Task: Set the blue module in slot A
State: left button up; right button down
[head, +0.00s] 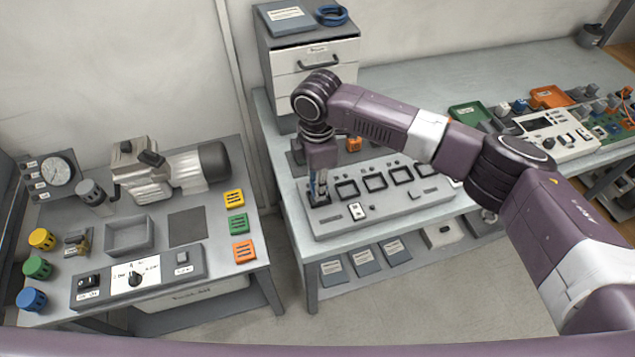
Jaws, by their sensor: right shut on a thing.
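The grey slot panel (385,217) lies on the right-hand bench, with a row of dark-framed square slots along its top. My right gripper (318,191) points down at the leftmost slot (319,200) and is shut. A little blue shows between its fingers, which fits the blue module (313,188), but the fingers hide most of it. I cannot tell whether it is seated in the slot or just above it. The slot letters are too small to read. My left gripper is not in view.
An orange module (353,145) sits behind the panel, close to my right arm. A drawer cabinet (312,57) stands behind the gripper. The left bench holds a compressor (145,172), a grey tray (129,235) and coloured parts. A floor gap separates the benches.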

jog(key=shift+f, duration=0.3)
jog(key=shift+f, duration=0.35)
jog(key=shift+f, duration=0.2)
dwell(0.5)
jog(key=c, duration=1.3)
grip_release()
jog(key=shift+r, duration=0.1)
notch_tip(320, 180, up, 7)
jog(key=p, duration=0.7)
